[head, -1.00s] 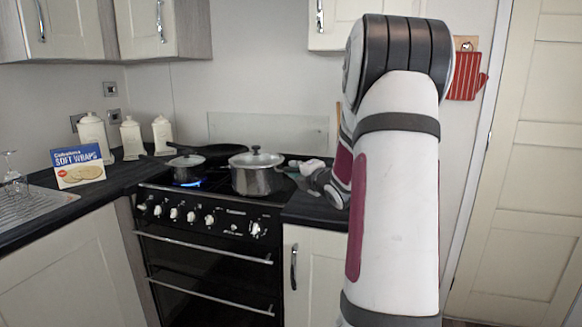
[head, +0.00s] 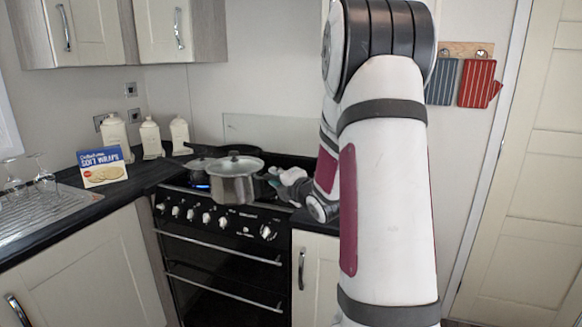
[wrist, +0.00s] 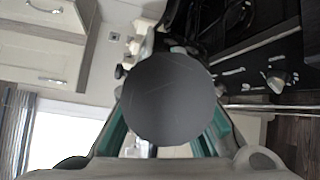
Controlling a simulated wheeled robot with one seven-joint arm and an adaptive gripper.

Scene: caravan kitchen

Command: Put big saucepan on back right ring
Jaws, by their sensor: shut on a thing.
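The big saucepan (head: 234,188) is a steel pot with a glass lid (head: 234,165). In the head view it hangs over the front of the cooker, roughly level, with its lid on. My gripper (head: 275,179) is at its right side, shut on it; the handle is largely hidden by the gripper. In the wrist view a round dark grey surface (wrist: 172,98) fills the space between my teal fingers (wrist: 168,135); I cannot tell which part of the pan it is. The back right ring is hidden behind the saucepan and my arm.
A dark frying pan (head: 242,151) stands at the back of the hob. A smaller pan (head: 197,165) sits at the left, partly hidden, beside a blue flame (head: 202,186). Canisters (head: 150,138) and a wraps box (head: 102,167) stand left on the worktop.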

